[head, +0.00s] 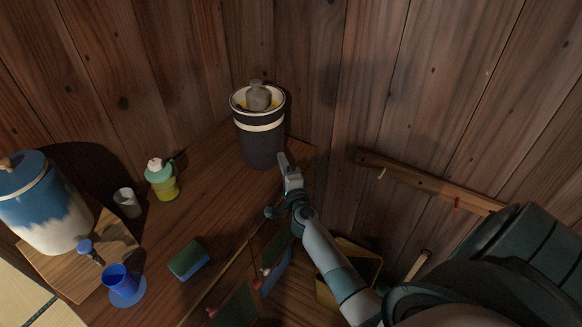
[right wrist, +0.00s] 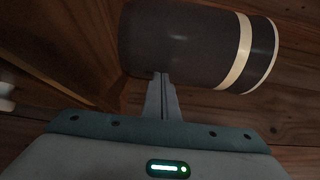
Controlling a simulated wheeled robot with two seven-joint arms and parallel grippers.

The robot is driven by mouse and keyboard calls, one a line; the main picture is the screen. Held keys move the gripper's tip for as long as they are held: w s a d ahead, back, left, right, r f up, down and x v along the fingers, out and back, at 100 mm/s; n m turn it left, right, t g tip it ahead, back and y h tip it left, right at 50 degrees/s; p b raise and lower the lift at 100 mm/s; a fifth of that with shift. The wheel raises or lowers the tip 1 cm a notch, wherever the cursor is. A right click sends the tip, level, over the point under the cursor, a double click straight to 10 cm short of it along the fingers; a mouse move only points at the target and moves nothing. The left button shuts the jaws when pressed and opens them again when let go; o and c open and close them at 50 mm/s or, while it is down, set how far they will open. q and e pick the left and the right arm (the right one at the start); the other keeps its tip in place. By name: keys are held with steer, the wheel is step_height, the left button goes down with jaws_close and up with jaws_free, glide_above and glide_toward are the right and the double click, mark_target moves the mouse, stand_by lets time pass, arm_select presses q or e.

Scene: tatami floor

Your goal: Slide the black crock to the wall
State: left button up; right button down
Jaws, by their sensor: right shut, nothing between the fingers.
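The black crock (head: 262,147) stands upright near the back corner of the wooden counter, close to the plank wall. It has a cream band, a pale rim and a grey stone-like lump (head: 258,96) on top. My right gripper (head: 283,160) is shut and empty, with its fingertips at the crock's lower right side. In the right wrist view the crock (right wrist: 180,40) lies across the top, and the closed fingers (right wrist: 161,80) reach its dark side. They look to be touching it or very near. My left gripper is not in view.
A blue and white dispenser (head: 45,205) stands on a wooden stand at left. A white cup (head: 127,203), a green-yellow bottle (head: 162,180), a blue cup (head: 121,281) and a sponge (head: 188,260) are on the counter (head: 215,215). A peg rail (head: 420,180) is on the right wall.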

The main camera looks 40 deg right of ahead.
steer(key=shift+w+a, duration=0.15)
steer(key=shift+w, duration=0.2)
